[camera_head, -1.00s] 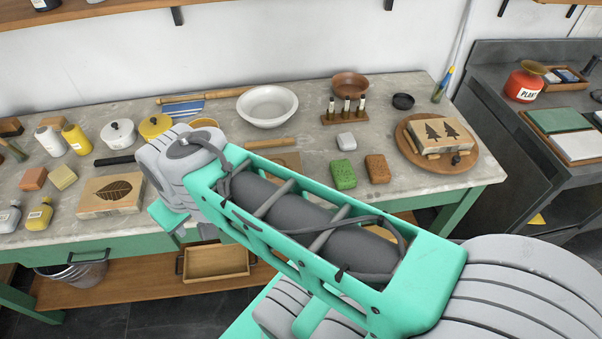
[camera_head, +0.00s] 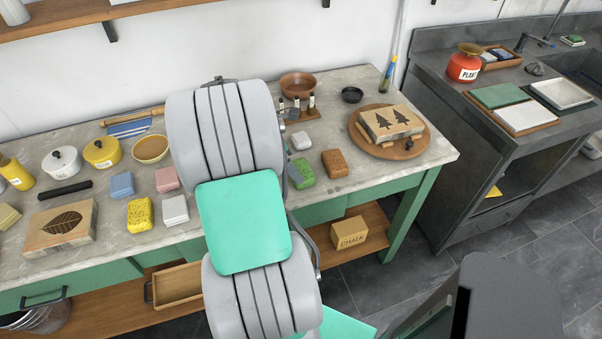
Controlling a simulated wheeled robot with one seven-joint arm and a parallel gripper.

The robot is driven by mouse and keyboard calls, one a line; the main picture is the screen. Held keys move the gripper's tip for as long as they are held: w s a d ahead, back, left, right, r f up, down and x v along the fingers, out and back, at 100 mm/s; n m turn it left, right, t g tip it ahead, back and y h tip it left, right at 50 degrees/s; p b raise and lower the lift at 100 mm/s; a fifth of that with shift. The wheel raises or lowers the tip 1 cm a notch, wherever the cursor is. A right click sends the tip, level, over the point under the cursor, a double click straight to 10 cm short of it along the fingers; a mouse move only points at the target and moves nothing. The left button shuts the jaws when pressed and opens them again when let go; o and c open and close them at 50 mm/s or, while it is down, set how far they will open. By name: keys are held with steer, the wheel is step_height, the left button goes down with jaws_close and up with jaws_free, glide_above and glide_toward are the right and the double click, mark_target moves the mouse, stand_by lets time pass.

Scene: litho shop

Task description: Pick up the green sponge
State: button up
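The green sponge (camera_head: 304,174) lies on the grey stone worktop (camera_head: 345,190), just right of my arm's large grey and green links. Its left edge is close behind the arm in this view and may be partly covered. A brown sponge (camera_head: 335,163) lies to its right, apart from it. A small white block (camera_head: 300,140) lies behind it. My gripper cannot be made out; my arm's links block the view of the middle of the worktop.
A round wooden board with a tree-carved block (camera_head: 391,123) is at the worktop's right end. Bottles in a wooden rack (camera_head: 300,113) stand behind the sponge. Blue (camera_head: 122,185), pink (camera_head: 167,180) and yellow (camera_head: 140,215) blocks lie left of the arm. A dark sink unit (camera_head: 480,150) stands right.

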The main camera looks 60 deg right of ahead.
mark_target(299, 169)
steer(key=x, duration=0.5)
steer(key=shift+s+d+f+p, duration=0.2)
steer(key=shift+s+d+p, duration=0.05)
steer(key=shift+p, duration=0.05)
steer(key=c, duration=1.2)
steer(key=shift+o, duration=0.2)
steer(key=shift+r, duration=0.15)
steer(key=shift+r, duration=0.25)
step_height(299, 169, up, 3)
steer(key=shift+w+f+b, duration=0.1)
steer(key=shift+w+b, duration=0.05)
steer(key=shift+b, duration=0.15)
steer(key=w+a+r, duration=0.3)
steer(key=a+r, duration=0.6)
steer(key=a, duration=0.4)
steer(key=shift+a+r, duration=0.25)
steer(key=shift+a, duration=0.05)
steer(key=shift+w, duration=0.15)
